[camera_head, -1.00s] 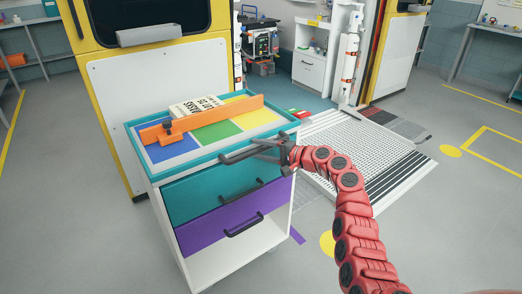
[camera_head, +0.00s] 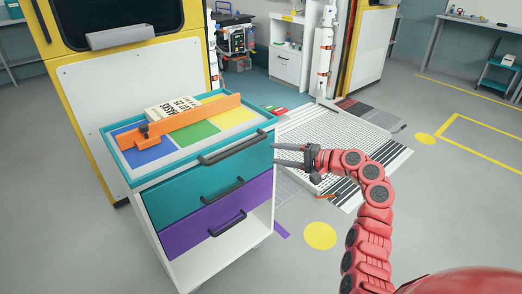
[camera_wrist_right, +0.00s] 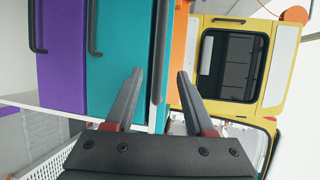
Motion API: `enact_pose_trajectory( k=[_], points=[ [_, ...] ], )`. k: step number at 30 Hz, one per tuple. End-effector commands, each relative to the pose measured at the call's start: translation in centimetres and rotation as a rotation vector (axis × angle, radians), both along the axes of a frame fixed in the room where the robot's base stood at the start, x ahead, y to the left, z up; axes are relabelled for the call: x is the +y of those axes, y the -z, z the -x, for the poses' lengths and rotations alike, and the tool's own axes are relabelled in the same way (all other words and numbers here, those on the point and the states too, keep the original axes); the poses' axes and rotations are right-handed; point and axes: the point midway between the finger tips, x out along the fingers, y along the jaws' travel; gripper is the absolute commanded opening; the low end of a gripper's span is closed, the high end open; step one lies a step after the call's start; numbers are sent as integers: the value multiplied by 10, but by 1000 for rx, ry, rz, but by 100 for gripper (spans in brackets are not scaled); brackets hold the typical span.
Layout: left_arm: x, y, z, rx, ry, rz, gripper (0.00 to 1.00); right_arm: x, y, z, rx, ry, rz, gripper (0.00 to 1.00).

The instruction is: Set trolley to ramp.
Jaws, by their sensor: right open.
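The trolley (camera_head: 148,188) stands left of centre, with a teal upper drawer, a purple lower drawer and an open white shelf below. Its dark push handle (camera_head: 234,147) runs along the top front edge. The ramp (camera_head: 335,140), a light perforated plate with dark stripes, lies on the floor behind and right of the trolley. My right gripper (camera_head: 290,155) is open and empty, just right of the trolley's upper right corner, apart from the handle. In the right wrist view its two fingers (camera_wrist_right: 155,95) are spread, with the trolley's handle (camera_wrist_right: 161,50) beyond them. My left gripper is not visible.
An orange bar (camera_head: 185,121) and a block with lettering (camera_head: 172,106) lie on the trolley's top. A yellow vehicle (camera_head: 120,85) stands close behind it. A yellow floor disc (camera_head: 320,236) is right of the trolley. Open floor (camera_head: 450,215) lies at the right.

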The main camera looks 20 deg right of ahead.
Motion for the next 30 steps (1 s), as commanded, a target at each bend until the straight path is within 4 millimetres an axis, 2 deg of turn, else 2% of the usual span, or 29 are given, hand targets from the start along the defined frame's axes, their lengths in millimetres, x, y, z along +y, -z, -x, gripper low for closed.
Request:
enact_pose_trajectory(
  k=[3, 7, 23, 26, 29, 30],
  points=[
    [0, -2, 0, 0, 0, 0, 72, -12, -3, 13, 0, 3, -2, 55],
    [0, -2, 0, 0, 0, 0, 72, -17, -5, 21, 1, -1, -2, 55],
    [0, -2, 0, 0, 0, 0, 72, -18, -5, 22, 0, -1, 0, 55],
    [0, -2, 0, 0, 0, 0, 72, -19, -2, 17, -5, 22, -4, 55],
    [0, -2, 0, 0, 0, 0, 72, -26, 12, -3, -25, 115, -10, 55],
    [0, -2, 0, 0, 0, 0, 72, -31, 22, -14, -35, 176, -9, 55]
  ],
)
